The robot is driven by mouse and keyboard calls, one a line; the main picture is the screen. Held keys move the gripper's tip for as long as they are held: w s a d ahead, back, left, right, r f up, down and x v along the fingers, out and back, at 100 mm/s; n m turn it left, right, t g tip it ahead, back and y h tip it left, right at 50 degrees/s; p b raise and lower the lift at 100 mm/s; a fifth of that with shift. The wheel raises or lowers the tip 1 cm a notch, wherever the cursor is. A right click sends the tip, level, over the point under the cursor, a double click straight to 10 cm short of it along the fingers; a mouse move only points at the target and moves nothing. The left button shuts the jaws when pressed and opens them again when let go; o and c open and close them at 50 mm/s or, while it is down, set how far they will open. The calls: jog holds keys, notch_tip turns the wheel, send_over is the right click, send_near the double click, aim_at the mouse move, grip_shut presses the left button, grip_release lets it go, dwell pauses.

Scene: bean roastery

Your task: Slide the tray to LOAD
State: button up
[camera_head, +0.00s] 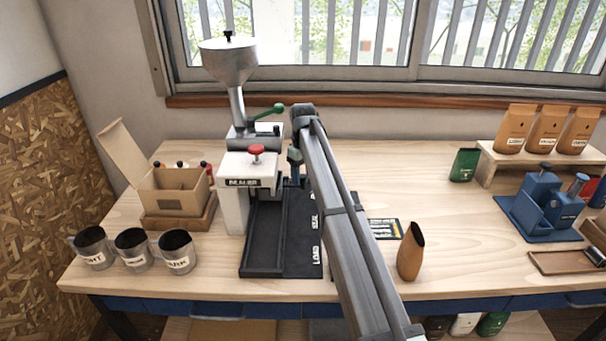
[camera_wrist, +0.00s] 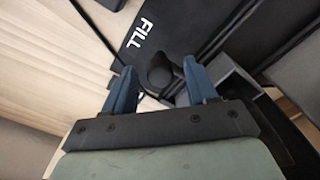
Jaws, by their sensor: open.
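The black slide track (camera_head: 275,262) lies on the bench in front of the grey-and-white filling and sealing machine (camera_head: 236,190). Its front end carries the white LOAD label (camera_head: 316,255), with a second label behind it. In the wrist view the FILL label (camera_wrist: 140,34) shows beside a dark upright knob (camera_wrist: 158,76), probably the tray's handle. My gripper (camera_wrist: 160,72) is open, with blue fingers on either side of this knob; contact cannot be told. In the head view my gripper (camera_head: 294,178) is at the track's back end, right of the machine. The tray itself is not clearly visible there.
A brown pouch (camera_head: 410,250) stands right of my arm, near a printed card (camera_head: 384,229). Several metal cups, including one at the front left (camera_head: 177,252), and an open cardboard box (camera_head: 175,190) stand left. A blue fixture (camera_head: 540,208) stands right. The front of the track looks clear.

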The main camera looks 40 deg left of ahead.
grip_shut()
dwell(0.5)
